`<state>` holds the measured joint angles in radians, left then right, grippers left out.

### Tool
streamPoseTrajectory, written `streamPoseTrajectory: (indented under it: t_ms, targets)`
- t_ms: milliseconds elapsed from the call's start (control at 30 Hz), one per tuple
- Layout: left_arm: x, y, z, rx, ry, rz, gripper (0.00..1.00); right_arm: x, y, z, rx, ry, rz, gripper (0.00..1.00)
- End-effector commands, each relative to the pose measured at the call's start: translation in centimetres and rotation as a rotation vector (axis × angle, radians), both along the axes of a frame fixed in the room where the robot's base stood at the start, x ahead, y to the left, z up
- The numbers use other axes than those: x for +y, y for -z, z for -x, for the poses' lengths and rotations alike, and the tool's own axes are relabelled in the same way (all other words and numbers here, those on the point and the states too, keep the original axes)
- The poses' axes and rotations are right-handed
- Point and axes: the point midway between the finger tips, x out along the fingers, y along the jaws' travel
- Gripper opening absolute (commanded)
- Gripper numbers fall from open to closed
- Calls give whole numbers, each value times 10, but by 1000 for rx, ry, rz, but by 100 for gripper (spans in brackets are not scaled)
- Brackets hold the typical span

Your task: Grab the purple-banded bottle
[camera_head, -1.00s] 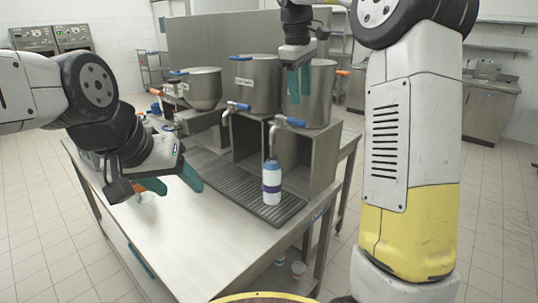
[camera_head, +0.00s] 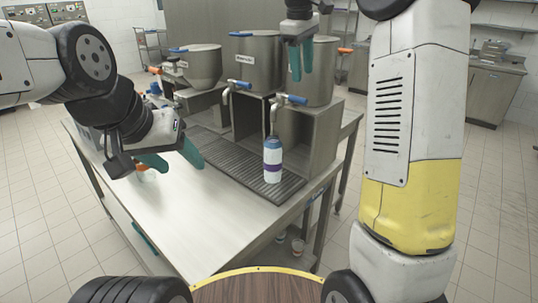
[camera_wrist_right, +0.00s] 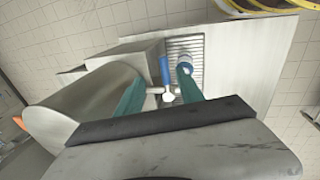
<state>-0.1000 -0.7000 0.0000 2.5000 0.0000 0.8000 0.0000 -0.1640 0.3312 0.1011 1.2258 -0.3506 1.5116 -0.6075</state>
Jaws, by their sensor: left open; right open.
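The purple-banded bottle (camera_head: 272,161) stands upright on the grated drip tray (camera_head: 221,151), under a tap with a blue handle (camera_head: 291,99). It is white with a blue top and a purple band. In the right wrist view its top (camera_wrist_right: 184,66) shows beyond the fingers. My left gripper (camera_head: 172,163) is open and empty over the left part of the table, apart from the bottle. My right gripper (camera_head: 301,63) is open and empty, high in front of the right steel tank; it also shows in the right wrist view (camera_wrist_right: 162,95).
Steel tanks (camera_head: 255,62) with blue-handled taps stand on a metal stand behind the tray. The table's front surface (camera_head: 200,215) is clear. Small cups (camera_head: 297,246) sit on the shelf below. An orange item (camera_head: 141,166) lies near my left gripper.

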Motion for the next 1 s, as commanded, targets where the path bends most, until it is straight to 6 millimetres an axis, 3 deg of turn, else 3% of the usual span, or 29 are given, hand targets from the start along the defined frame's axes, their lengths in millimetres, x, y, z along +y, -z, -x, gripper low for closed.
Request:
streamPoseTrajectory:
  t_ms: [33, 100, 267, 467, 700, 1000]
  targets:
    - [0, 0, 0, 0, 0, 0, 58, 0, 0, 0, 0, 0, 0, 45]
    - [0, 0, 0, 0, 0, 0, 58, 0, 0, 1, -1, 2, -1, 58]
    - [0, 0, 0, 0, 0, 0, 58, -4, -6, 21, -34, 39, -30, 58]
    - [0, 0, 0, 0, 0, 0, 58, -13, -7, 87, -127, 179, -138, 58]
    - [0, 0, 0, 0, 0, 0, 58, -16, 15, 164, -220, 364, -287, 58]
    - [0, 0, 0, 0, 0, 0, 58, -15, 47, 218, -281, 469, -389, 58]
